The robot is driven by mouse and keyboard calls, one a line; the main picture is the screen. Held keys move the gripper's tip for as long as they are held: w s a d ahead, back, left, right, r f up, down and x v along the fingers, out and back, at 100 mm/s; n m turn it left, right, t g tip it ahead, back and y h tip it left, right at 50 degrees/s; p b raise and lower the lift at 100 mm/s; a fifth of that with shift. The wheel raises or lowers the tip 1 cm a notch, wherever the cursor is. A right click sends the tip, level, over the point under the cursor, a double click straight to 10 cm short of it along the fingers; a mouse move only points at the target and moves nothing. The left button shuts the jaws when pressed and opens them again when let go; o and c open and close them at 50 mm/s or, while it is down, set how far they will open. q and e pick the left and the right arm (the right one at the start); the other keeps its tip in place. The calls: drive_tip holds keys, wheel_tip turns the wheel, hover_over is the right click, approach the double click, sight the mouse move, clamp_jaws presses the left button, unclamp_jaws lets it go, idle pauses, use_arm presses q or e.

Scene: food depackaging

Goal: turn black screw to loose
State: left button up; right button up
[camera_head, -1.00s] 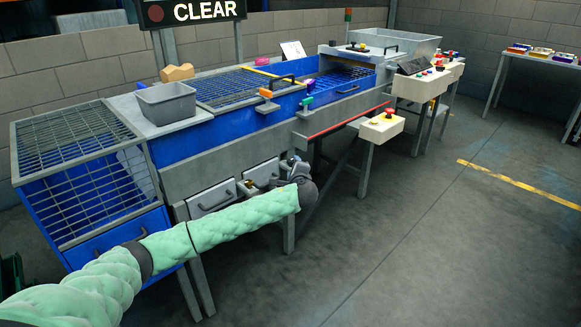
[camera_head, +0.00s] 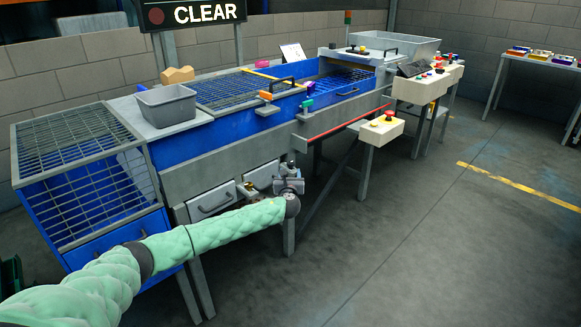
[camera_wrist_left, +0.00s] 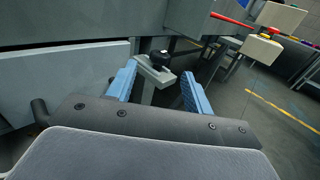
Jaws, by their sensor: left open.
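The black screw (camera_wrist_left: 158,57) is a dark round knob on a grey bracket (camera_wrist_left: 153,74), in the upper middle of the left wrist view. My left gripper (camera_wrist_left: 158,72) is open, with one blue finger to each side of the bracket and screw in that view. The screw shows between the fingertips and a little beyond them; I see no contact. In the head view, my left gripper (camera_head: 289,184) is at the lower front of the machine, near a table leg. The screw is too small to make out surely there. My right gripper is not in view.
Grey panels with handles (camera_head: 212,202) are left of my gripper on the machine front. A red rail (camera_head: 335,124) runs above right. The floor (camera_head: 400,240) to the right is clear.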

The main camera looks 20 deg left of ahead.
sight(291, 165)
use_arm(q)
drive_tip(key=x, duration=0.6)
drive_tip(key=shift+w, duration=0.2)
drive_tip(key=c, duration=1)
